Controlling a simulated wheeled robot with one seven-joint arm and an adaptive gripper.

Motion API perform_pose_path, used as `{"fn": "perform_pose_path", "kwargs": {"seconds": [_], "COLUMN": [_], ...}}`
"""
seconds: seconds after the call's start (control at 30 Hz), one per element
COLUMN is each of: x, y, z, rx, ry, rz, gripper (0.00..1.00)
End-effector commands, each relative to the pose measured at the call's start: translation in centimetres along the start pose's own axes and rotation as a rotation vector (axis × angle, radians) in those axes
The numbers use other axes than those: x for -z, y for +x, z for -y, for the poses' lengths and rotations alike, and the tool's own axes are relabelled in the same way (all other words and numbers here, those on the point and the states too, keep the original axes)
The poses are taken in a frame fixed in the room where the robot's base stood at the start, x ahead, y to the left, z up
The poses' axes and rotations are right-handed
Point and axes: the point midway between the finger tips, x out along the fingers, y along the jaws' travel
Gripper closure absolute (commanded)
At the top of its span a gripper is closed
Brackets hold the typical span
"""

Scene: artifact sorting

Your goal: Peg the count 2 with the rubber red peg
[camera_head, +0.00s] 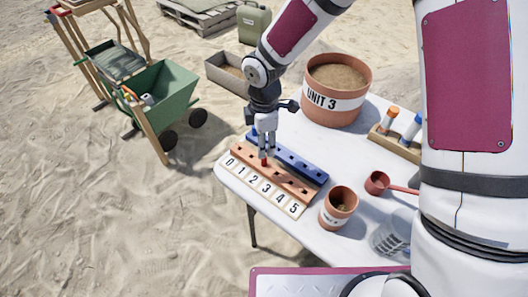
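The count board lies near the left edge of the white table. It has an orange strip with holes (290,184), white tiles numbered 0 to 5 (266,187) along its front, and a blue strip with holes (302,165) behind. My gripper (266,151) points down over the orange strip, with its fingers close together around the top of a small red peg (263,162). The peg is upright at the strip, roughly in line with the 2 tile. I cannot tell whether its tip is in a hole or just above one.
A large "UNIT 3" pot (337,76) stands behind the board. A small pot (338,207), red scoop (377,183), clear glass (390,240) and wooden rack with vials (394,145) are to the right. The white table (290,226) is bare in front of the tiles.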

Motion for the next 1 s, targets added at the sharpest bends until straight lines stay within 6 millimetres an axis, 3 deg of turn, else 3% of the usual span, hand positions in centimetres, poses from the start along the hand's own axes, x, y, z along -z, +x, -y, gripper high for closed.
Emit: {"fn": "perform_pose_path", "kwargs": {"seconds": [0.1,0.3,1.0], "x": [-0.1,0.0,-0.2], "y": [-2.3,-4.5,-5.2], "z": [-0.1,0.0,0.1], "rx": [-0.003,0.0,-0.003], "ry": [0.001,0.0,0.009], "rz": [0.0,0.0,0.005], "gripper": [0.64,0.64,0.64]}}
